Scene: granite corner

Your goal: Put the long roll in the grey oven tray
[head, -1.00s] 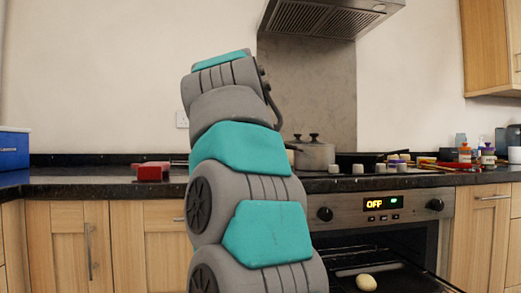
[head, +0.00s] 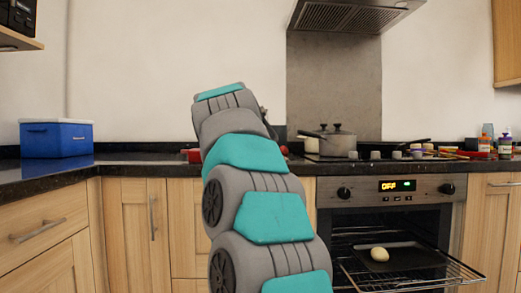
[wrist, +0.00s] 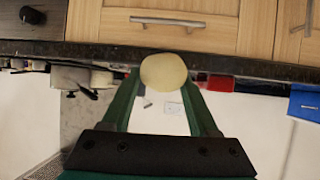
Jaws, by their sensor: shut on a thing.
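My gripper (wrist: 165,105) is shut on a pale, rounded roll (wrist: 163,72), which shows between the fingertips in the wrist view. It looks end-on there, so I cannot tell its length. The head view does not show the gripper or the held roll; my arm covers that part. In the head view the oven is open at the lower right. A dark grey oven tray (head: 405,263) lies inside it, with a small pale bun (head: 379,254) on it. The gripper is away from the tray, in front of wooden cupboards in the wrist view.
A wire rack (head: 425,277) sticks out of the oven front. On the dark worktop stand a blue box (head: 57,138) at left, a pot (head: 335,142) on the hob, and several bottles and jars at right. An extractor hood (head: 350,14) hangs above.

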